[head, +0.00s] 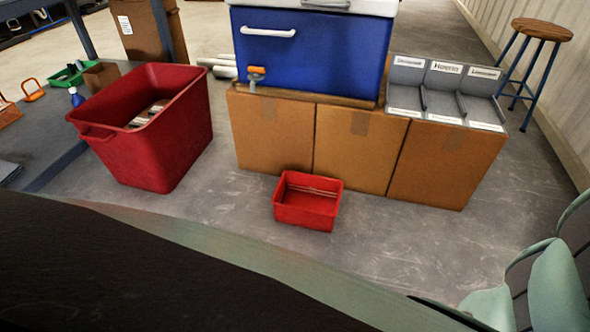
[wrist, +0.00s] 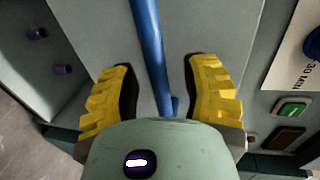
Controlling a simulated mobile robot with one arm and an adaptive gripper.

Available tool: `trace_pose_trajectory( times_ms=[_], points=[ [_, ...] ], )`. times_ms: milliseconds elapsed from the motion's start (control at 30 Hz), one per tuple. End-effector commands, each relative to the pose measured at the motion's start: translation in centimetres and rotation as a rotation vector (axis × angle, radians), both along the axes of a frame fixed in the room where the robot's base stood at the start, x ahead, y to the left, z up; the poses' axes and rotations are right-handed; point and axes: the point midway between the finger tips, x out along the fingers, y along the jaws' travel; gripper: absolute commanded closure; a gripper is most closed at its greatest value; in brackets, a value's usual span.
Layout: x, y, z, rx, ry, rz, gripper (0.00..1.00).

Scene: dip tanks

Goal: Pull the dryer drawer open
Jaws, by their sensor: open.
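My gripper (wrist: 162,85) shows in the wrist view with its two yellow ribbed fingers wide apart and nothing held. A blue bar handle (wrist: 150,45) runs down the picture between the fingers, with a gap on each side. It stands in front of a plain grey panel (wrist: 105,30), which looks like the dryer drawer's front. I cannot tell how deep the bar lies between the fingers. The bar's lower end is near the green gripper body. The head view shows neither my fingers nor this handle.
In the head view, a large red bin (head: 150,150), a small red bin (head: 305,210) and cardboard boxes (head: 350,150) stand on the floor.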

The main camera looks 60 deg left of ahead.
Motion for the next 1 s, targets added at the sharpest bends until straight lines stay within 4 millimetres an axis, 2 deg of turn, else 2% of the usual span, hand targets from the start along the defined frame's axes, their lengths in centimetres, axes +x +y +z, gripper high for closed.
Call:
trace_pose_trajectory(
  times_ms=[267,300,767,800,1000],
  points=[
    [0.03,-0.13,-0.01,0.000,0.000,-0.001,0.54],
    [0.04,-0.12,-0.01,0.000,0.000,-0.001,0.50],
    [0.04,-0.11,0.00,0.000,0.000,-0.001,0.98],
    [0.04,-0.11,0.00,0.000,0.000,-0.001,1.00],
    [0.05,-0.10,0.00,-0.001,0.000,-0.001,1.00]
  ],
)
